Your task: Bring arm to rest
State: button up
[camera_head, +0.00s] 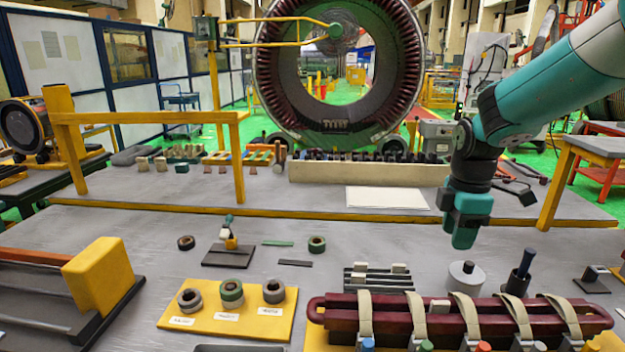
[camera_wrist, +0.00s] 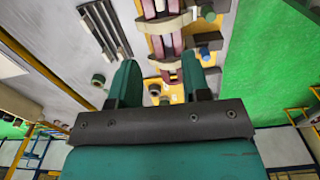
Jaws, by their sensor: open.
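My arm (camera_head: 550,85) comes in from the upper right and is teal with black joints. My gripper (camera_head: 466,232) hangs pointing down above the right side of the grey workbench (camera_head: 130,235), clear of the things below it. In the wrist view my gripper (camera_wrist: 158,70) shows two teal fingers standing apart with a gap between them. Nothing is visible between the fingers. A dark red coil (camera_head: 440,316) with cream straps lies on the bench below, and it also shows beyond the fingertips in the wrist view (camera_wrist: 171,42).
A grey cylinder (camera_head: 466,275) stands below my gripper. A yellow plate (camera_head: 235,315) with tape rolls lies at front left. A yellow block (camera_head: 100,275) is at far left. A large stator ring (camera_head: 400,60) stands behind, with a yellow rail frame (camera_head: 150,117) before it.

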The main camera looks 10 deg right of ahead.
jog(key=s+a+r+m+y, duration=0.2)
jog(key=s+a+m, duration=0.1)
jog(key=s+a, duration=0.8)
jog(key=s+a+r+m+y, duration=0.2)
jog(key=s+a+r+m, duration=0.1)
jog(key=s+a, duration=0.8)
jog(key=shift+s+m, duration=0.15)
jog(key=shift+m, duration=0.65)
